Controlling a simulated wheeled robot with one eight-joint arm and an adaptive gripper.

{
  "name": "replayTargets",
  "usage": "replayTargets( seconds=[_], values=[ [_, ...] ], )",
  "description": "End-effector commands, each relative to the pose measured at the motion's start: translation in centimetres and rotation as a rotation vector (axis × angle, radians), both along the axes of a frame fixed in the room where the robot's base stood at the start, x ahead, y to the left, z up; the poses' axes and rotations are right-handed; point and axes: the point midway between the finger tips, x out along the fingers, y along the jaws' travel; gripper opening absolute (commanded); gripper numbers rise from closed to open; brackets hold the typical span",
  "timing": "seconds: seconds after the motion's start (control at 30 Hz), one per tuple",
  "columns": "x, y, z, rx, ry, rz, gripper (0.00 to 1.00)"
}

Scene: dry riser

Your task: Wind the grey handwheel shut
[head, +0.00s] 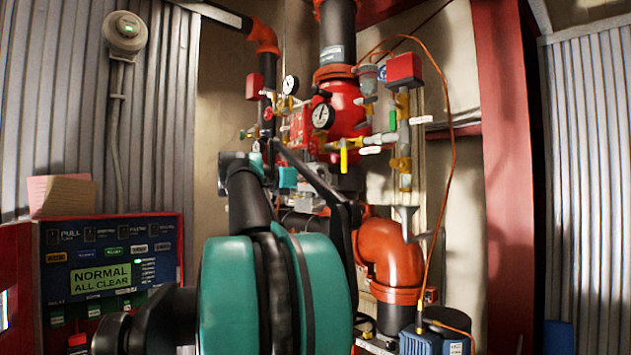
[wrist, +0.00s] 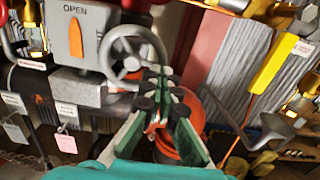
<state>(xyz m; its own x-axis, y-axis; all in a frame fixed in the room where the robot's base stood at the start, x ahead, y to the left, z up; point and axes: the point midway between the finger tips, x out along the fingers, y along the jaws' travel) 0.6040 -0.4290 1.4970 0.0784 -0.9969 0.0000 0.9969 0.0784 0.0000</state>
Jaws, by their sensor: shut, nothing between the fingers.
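The grey handwheel (wrist: 131,63) is in the upper middle of the wrist view, a round rim with spokes and a hub. It stands beside a grey gearbox (wrist: 75,45) marked OPEN, whose orange pointer points up towards that word. My gripper (wrist: 160,84) is shut and empty. Its fingertips overlap the lower right part of the rim in the picture; I cannot tell whether they touch it. The fingers hide part of the rim. In the head view my arm covers the area, and I cannot make out the handwheel.
An orange pipe elbow (head: 390,255) stands right of my arm, with gauges and small valves above. A yellow lever (wrist: 268,65) and a grey funnel (wrist: 262,128) are at the wrist view's right. Tags hang at its left. An alarm panel (head: 110,265) reads NORMAL ALL CLEAR.

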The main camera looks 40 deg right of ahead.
Motion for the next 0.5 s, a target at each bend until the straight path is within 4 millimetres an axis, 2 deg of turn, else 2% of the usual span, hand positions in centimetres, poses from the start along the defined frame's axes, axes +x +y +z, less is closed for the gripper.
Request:
replayTargets(
  seconds=[0.5],
  values=[
    [0.07, -0.76, 0.00, 0.000, 0.000, -0.001, 0.00]
  ],
)
